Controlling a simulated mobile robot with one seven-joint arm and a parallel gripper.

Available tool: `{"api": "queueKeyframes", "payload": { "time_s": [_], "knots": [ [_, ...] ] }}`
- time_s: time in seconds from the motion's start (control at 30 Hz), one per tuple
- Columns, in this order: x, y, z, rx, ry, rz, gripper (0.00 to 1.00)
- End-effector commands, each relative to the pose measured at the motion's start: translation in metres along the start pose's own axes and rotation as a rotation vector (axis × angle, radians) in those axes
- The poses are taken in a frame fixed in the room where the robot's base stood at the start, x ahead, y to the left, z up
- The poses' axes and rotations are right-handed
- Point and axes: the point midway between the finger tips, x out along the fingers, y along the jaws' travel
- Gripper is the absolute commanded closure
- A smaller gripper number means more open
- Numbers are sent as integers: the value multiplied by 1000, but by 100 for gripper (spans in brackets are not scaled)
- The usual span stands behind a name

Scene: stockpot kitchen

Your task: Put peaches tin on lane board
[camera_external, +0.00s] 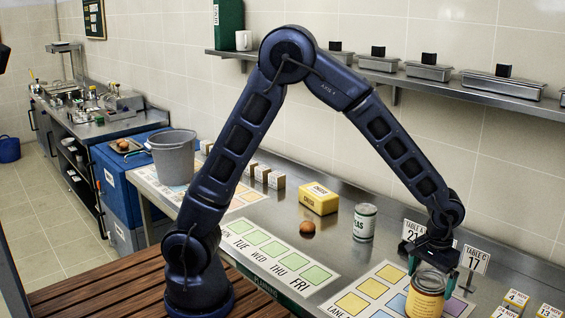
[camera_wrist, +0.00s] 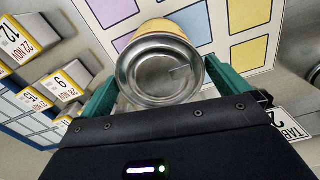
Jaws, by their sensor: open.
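The peaches tin, with an orange-yellow label and a bare metal top (camera_external: 427,297), stands upright at the lower right in the external view. Its label is too small to read surely. It also shows in the wrist view (camera_wrist: 160,70).
A white tin marked with peas (camera_external: 364,222), a brown egg (camera_external: 307,227) and a yellow box (camera_external: 318,198) stand farther back. A weekday board (camera_external: 276,251) lies left. Table signs (camera_external: 474,260) stand behind my gripper. Small date boxes (camera_external: 516,299) are at right, close to the tin.

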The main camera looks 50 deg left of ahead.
Motion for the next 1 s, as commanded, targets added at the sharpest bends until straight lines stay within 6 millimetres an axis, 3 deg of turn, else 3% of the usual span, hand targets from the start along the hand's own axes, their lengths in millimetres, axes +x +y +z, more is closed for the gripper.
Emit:
{"api": "queueKeyframes", "payload": {
  "time_s": [0.1,0.3,0.67,0.83,1.0],
  "knots": [
    [-25,0,-1,0,3,3,0],
    [-54,0,0,1,1,1,0],
    [-71,-3,-1,-1,2,2,0],
    [-97,-40,-6,-15,25,17,0],
    [-138,-108,-6,-35,64,38,0]
  ]
}}
